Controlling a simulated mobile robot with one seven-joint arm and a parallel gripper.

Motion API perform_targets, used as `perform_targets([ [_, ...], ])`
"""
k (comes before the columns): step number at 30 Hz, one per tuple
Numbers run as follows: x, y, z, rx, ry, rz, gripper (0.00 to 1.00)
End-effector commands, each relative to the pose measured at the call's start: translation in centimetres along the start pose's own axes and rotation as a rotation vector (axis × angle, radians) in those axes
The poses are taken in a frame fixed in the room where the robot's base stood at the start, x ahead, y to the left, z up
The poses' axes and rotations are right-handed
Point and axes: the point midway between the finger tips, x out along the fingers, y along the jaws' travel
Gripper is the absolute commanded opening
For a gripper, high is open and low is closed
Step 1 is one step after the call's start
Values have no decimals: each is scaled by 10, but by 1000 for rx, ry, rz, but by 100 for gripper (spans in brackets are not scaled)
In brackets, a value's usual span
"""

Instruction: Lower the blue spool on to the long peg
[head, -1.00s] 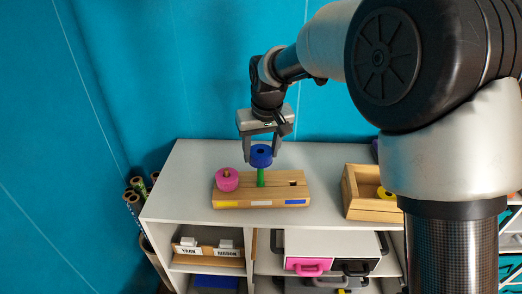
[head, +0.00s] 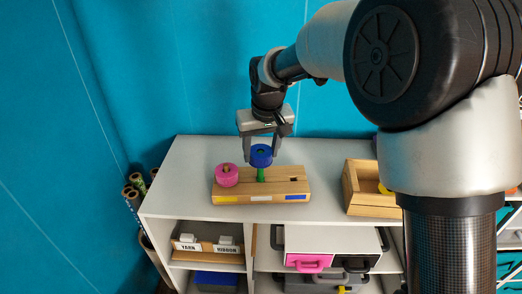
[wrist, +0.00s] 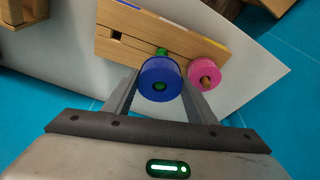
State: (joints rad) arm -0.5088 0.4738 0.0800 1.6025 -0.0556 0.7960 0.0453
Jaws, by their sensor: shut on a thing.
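The blue spool (head: 261,155) is between the fingers of my gripper (head: 262,150), which is shut on it. It also shows in the wrist view (wrist: 160,78), between my two fingers (wrist: 160,98). The long green peg (head: 261,174) stands in the middle of the wooden block (head: 240,189). In the wrist view the green peg tip (wrist: 158,86) shows in the spool's hole, so the spool is around the upper part of the peg. Green peg still shows below the spool, above the block.
A pink spool (head: 227,175) sits on a peg at the block's left; an empty hole (head: 293,180) is at its right. A wooden box (head: 374,209) with a yellow thing stands to the right. The white shelf top (head: 190,160) is clear behind the block.

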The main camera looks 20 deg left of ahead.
Motion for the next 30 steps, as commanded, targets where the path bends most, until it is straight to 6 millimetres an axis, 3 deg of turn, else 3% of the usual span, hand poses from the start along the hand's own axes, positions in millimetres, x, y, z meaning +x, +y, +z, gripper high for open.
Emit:
perform_targets([
  [14,17,0,5,0,1,0,6],
  [30,19,0,5,0,0,0,6],
])
